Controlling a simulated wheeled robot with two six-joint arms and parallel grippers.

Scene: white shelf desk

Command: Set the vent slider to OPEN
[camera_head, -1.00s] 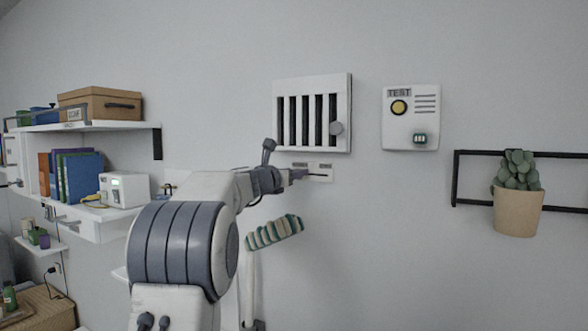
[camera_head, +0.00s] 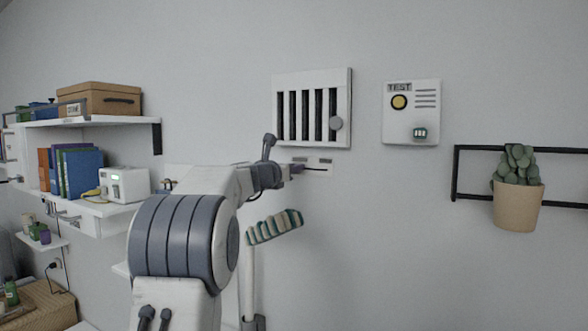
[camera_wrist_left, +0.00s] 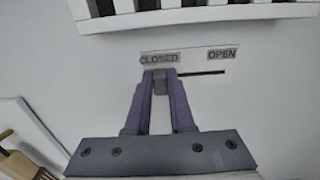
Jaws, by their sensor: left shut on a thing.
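The vent slider's label plate (camera_head: 318,164) is on the wall below the white vent grille (camera_head: 312,108). In the left wrist view, the plate reads CLOSED at left and OPEN at right. A dark slot (camera_wrist_left: 205,73) runs under the labels toward OPEN. The small grey slider knob (camera_wrist_left: 160,82) is at the CLOSED end. My left gripper (camera_head: 297,170) is at the left part of the plate. In the left wrist view, its purple fingers (camera_wrist_left: 160,84) are shut on the knob, one on each side. My right gripper is not in view.
A TEST panel (camera_head: 411,113) hangs right of the vent. A black rail (camera_head: 457,178) and a potted plant (camera_head: 517,206) are further right. Shelves with a box (camera_head: 100,100) and books (camera_head: 80,173) are at left. The wall right of the plate is clear.

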